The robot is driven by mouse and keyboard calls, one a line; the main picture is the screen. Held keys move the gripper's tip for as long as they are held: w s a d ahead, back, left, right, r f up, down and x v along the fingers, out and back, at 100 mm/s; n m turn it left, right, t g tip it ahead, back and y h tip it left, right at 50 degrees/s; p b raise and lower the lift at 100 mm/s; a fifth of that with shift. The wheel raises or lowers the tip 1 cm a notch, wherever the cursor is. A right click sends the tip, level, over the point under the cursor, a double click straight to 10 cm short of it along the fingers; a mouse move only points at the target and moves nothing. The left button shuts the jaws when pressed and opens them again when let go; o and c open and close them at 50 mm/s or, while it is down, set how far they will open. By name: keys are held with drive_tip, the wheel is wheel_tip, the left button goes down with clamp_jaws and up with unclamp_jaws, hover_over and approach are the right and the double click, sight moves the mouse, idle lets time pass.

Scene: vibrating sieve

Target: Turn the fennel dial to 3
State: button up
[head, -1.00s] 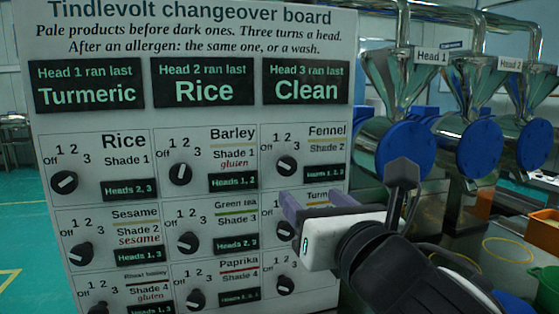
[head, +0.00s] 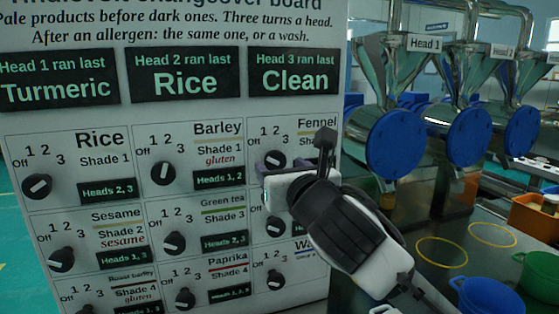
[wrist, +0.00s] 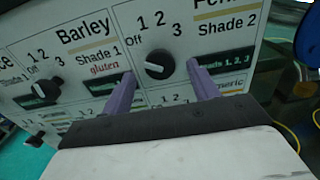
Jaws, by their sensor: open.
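The Fennel dial (head: 275,159) is a round black knob with a white bar, at the upper right of the board's dial grid, partly hidden by my gripper in the head view. In the wrist view the Fennel dial (wrist: 157,65) shows whole, its white bar nearly level, with Off, 1, 2 and 3 above it. My gripper (wrist: 160,71) is open, its two purple fingers pointing at the board, one to each side of the dial. I see no contact with the knob; the depth is hard to tell. My gripper also shows in the head view (head: 281,165).
The Barley dial (head: 162,173) is to the left, and another dial (head: 277,227) sits just below the Fennel dial. Hoppers with blue round covers (head: 397,143) stand at right. A blue bucket (head: 490,297) and an orange crate (head: 535,217) are lower right.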

drive_tip(key=shift+x, duration=1)
drive_tip(key=c, duration=1)
